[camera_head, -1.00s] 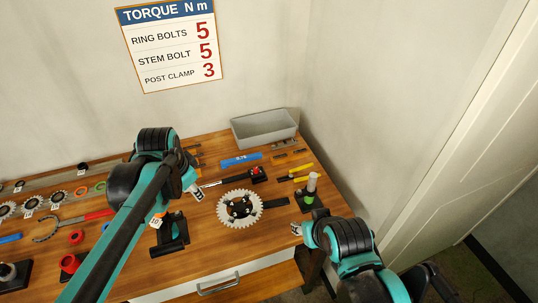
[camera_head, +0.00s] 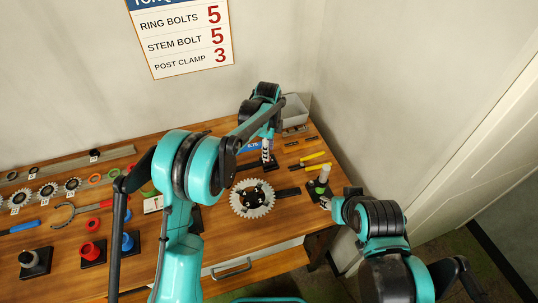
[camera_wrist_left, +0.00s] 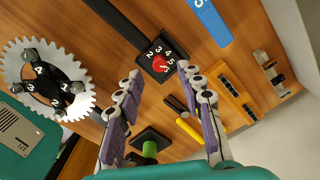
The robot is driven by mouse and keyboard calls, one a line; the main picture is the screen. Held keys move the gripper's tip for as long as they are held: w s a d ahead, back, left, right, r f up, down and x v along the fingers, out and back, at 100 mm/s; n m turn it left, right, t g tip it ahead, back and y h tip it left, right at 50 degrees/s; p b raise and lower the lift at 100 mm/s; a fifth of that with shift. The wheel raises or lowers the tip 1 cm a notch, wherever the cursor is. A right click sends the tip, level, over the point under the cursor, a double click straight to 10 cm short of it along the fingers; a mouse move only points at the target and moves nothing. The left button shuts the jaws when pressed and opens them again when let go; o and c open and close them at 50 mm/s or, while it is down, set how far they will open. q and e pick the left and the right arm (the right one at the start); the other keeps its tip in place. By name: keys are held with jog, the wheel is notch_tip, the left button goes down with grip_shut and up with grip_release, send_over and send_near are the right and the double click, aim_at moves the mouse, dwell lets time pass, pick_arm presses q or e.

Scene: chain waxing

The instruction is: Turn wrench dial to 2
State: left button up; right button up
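The wrench dial (camera_wrist_left: 161,60) is a black square head on a dark bar, with a red knob and white numbers 2 to 5 around it. The red pointer's exact setting is too small to tell. My left gripper (camera_wrist_left: 158,73) is open in the left wrist view, its two purple-padded fingers apart on either side of the dial, apparently above it. In the head view, my left gripper (camera_head: 267,158) points down over the wrench area, and the arm hides most of the wrench. My right gripper (camera_head: 327,203) is at the bench's right edge, its fingers unclear.
A toothed chainring (camera_head: 238,205) with a numbered black centre lies beside the wrench. A blue block (camera_wrist_left: 209,20), yellow-handled tools (camera_head: 313,157) and a stand with a green band (camera_head: 322,182) are close by. A grey bin (camera_head: 294,111) stands at the back.

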pick_arm(q)
jog(key=shift+f, duration=1.75)
grip_shut()
